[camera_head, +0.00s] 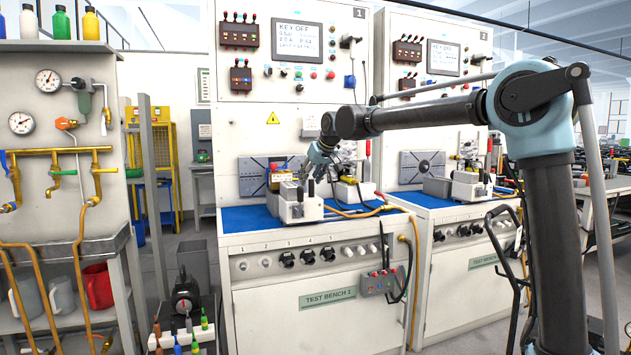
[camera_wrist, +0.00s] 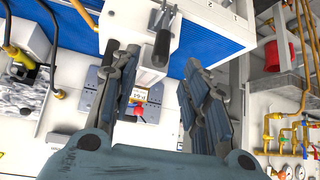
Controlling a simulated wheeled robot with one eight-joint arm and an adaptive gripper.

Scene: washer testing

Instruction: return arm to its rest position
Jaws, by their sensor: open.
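My gripper (camera_head: 318,165) is at the end of my outstretched arm, just above the blue worktop (camera_head: 250,221) of test bench 1 in the head view. It is near the grey and white test fixture (camera_head: 296,207) on that worktop. In the wrist view my gripper (camera_wrist: 165,85) has its two fingers spread wide apart, with nothing held between them. The fixture's white block and dark lever handle (camera_wrist: 162,45) show beyond the fingers there. Whether a finger touches the fixture cannot be told.
Test bench 1's control panel (camera_head: 292,50) rises behind the worktop. A second test bench (camera_head: 470,265) stands to the right. A rack with gauges and yellow pipes (camera_head: 60,150) stands at the left. A grey control box (camera_head: 378,284) hangs on the bench front. Orange hoses lie near the fixture.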

